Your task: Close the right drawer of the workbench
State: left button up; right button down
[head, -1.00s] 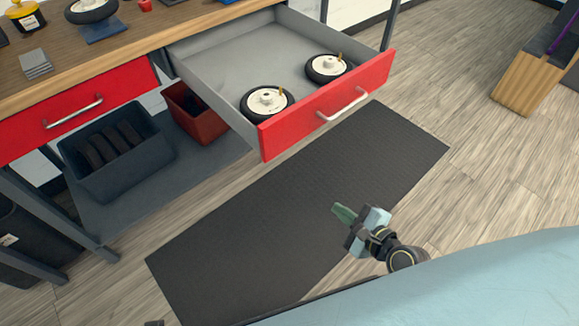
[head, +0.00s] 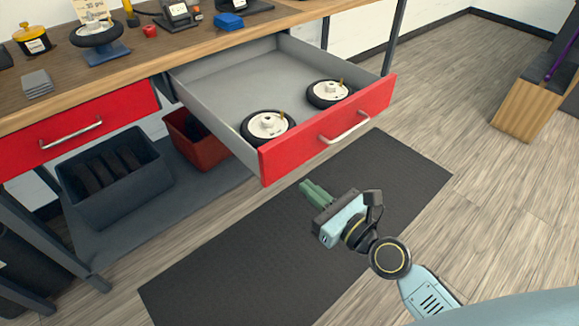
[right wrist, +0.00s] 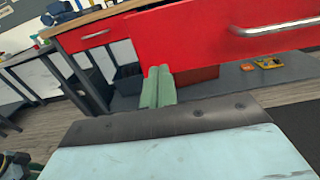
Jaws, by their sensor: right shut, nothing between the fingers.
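The right drawer (head: 330,128) of the workbench is pulled out, with a red front and a silver bar handle (head: 344,128). Two wheels (head: 268,127) with white hubs lie in it near the front. My right gripper (head: 306,187) is shut and empty, in front of and below the drawer front's left part, apart from it in the head view. In the right wrist view its green fingers (right wrist: 158,86) are together, with tips by the lower edge of the red drawer front (right wrist: 195,40); whether they touch cannot be told. My left gripper is not in view.
The left red drawer (head: 75,125) is shut. A dark bin (head: 120,185) and a red bin (head: 205,145) stand on the shelf below. A black mat (head: 250,255) covers the floor in front. A wooden box (head: 525,105) stands at the right. The floor between is clear.

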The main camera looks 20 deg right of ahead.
aim_at(280, 164)
jog(key=x, duration=0.7)
jog(key=shift+f, duration=0.1)
